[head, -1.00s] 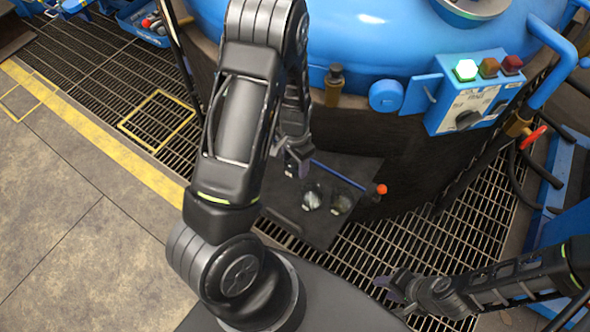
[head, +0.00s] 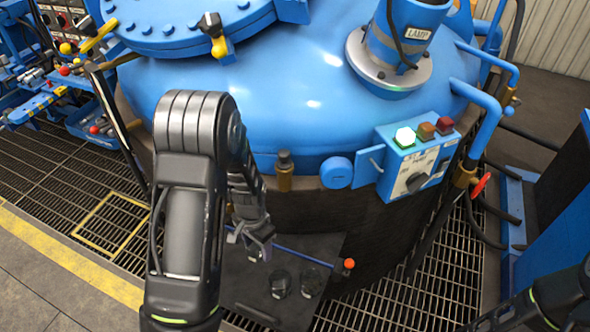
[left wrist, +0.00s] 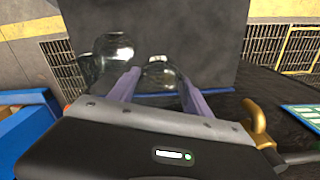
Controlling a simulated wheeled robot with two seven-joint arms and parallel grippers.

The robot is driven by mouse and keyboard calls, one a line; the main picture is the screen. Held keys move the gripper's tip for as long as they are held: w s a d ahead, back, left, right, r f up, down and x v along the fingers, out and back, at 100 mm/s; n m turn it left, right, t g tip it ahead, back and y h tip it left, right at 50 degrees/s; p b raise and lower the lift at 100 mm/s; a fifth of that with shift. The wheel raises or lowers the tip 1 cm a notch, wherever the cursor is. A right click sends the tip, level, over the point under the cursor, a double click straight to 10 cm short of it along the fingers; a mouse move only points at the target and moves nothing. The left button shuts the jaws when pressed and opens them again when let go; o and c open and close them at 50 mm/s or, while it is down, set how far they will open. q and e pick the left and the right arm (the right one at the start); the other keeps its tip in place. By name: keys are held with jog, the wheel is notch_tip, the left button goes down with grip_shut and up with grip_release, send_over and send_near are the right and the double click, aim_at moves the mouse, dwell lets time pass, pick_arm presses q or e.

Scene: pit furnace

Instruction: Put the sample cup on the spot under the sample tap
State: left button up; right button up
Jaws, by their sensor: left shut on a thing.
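My left gripper (head: 262,250) is over the dark tray (head: 240,292) beside the furnace. Two other glass vessels (head: 281,284) (head: 312,282) stand on the tray to the right. A brass fitting with a dark top (head: 285,172) is on the furnace side above; I cannot tell if it is the sample tap. The spot is not identifiable. My right gripper is out of view.
Floor grating (head: 395,295) lies to the right.

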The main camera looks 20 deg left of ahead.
pick_arm(q)
jog(key=shift+s+d+n, duration=0.1)
jog(key=shift+s+n, duration=0.3)
jog(key=shift+s+r+n, duration=0.25)
jog(key=shift+n, duration=0.15)
jog(key=w+r, duration=0.1)
jog(key=w+d+r+n, duration=0.1)
jog(key=r, duration=0.1)
jog(key=w+r+n, duration=0.1)
jog(key=r, duration=0.1)
jog(key=shift+d+r, duration=0.15)
jog(key=shift+d, duration=0.05)
jog(key=w+d+r, duration=0.4)
jog(key=d+r, duration=0.1)
jog(key=r, duration=0.2)
jog(key=w+d+r, duration=0.4)
jog(key=d+r, duration=0.1)
jog(key=r, duration=0.3)
jog(key=shift+w+d, duration=0.2)
jog(key=shift+w, duration=0.2)
jog(key=shift+f, duration=0.1)
jog(key=s+f, duration=0.4)
jog(key=f, duration=1.1)
